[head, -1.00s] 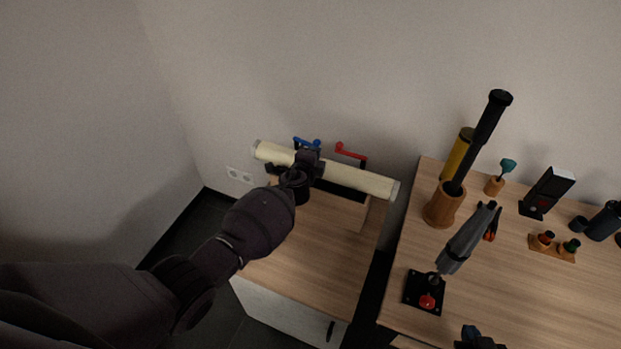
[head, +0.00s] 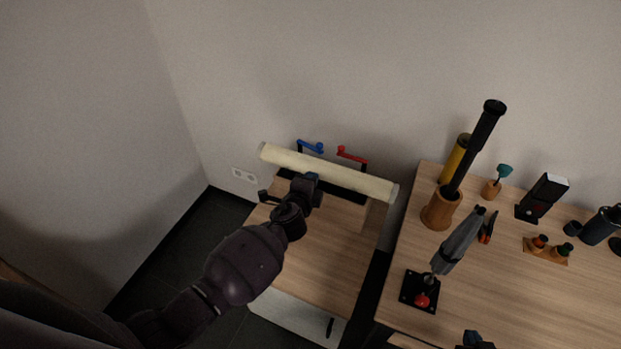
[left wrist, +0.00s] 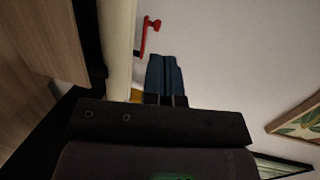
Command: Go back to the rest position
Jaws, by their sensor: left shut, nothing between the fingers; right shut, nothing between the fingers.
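My left gripper (head: 306,183) is in the head view, above the wooden cabinet top and just in front of the cream roll. In the left wrist view its blue fingers (left wrist: 165,77) are closed together with nothing between them. My right gripper (head: 474,340) shows only in part at the bottom edge of the head view, near the front of the right table; it is shut and empty.
The cream roll (head: 330,172) lies across the cabinet (head: 318,240), with a blue handle (head: 311,147) and a red handle (head: 351,156) behind it. The right table (head: 540,300) holds a wooden cup (head: 441,208) with a black tube, a grey lever (head: 458,241) and several small items.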

